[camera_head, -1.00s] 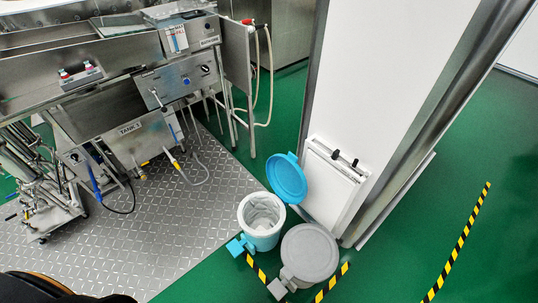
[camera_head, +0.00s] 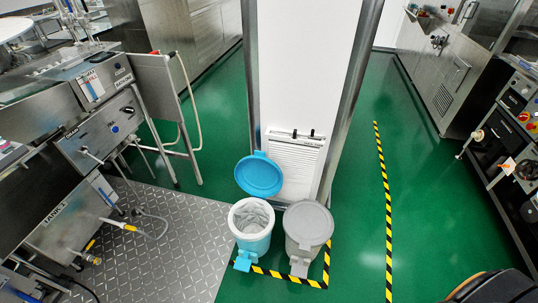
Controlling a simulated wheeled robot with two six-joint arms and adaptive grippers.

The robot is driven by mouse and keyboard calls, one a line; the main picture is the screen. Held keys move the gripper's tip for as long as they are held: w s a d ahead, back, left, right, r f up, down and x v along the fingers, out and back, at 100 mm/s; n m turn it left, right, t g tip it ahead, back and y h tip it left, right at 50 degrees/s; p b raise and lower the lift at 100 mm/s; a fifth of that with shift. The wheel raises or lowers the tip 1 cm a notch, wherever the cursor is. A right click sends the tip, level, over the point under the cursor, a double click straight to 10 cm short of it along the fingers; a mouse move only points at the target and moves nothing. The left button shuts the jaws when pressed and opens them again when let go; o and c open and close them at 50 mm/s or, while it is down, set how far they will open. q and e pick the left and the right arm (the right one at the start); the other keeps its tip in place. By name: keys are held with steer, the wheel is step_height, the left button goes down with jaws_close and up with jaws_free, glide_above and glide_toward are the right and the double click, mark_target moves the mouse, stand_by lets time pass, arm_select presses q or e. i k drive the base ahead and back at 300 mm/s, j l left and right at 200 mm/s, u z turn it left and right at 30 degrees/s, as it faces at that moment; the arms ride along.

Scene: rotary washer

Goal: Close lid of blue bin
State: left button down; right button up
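The blue bin (camera_head: 254,243) stands on the floor near the middle of the head view, with a white liner inside it. Its blue lid (camera_head: 259,175) is open, tilted up and back behind the rim. A blue pedal (camera_head: 243,261) sticks out at its front. Neither of my grippers is in view, so nothing of mine touches the bin or its lid.
A grey bin (camera_head: 307,226) with its lid shut stands close to the right of the blue bin. A white wall column (camera_head: 305,70) rises behind both. Steel washer equipment (camera_head: 100,135) fills the left. Green floor (camera_head: 350,230) is clear on the right, beyond striped tape.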

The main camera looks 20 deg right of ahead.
mark_target(257, 174)
steer(key=i+j+z, duration=0.1)
steer(key=j+z, duration=1.55)
steer(key=k+j+z, duration=0.15)
steer(key=z, duration=0.3)
steer(key=i+j+z, duration=0.15)
steer(key=j+z, duration=0.25)
steer(key=j, duration=0.3)
steer(key=j+z, duration=0.35)
steer(key=j, duration=0.35)
steer(key=j+z, duration=0.4)
steer(key=j, duration=0.35)
steer(key=j+u, duration=0.25)
steer(key=j, duration=0.15)
steer(key=i+j+u, duration=0.25)
steer(key=j, duration=0.15)
steer(key=j+u, duration=0.25)
steer(key=j, duration=0.15)
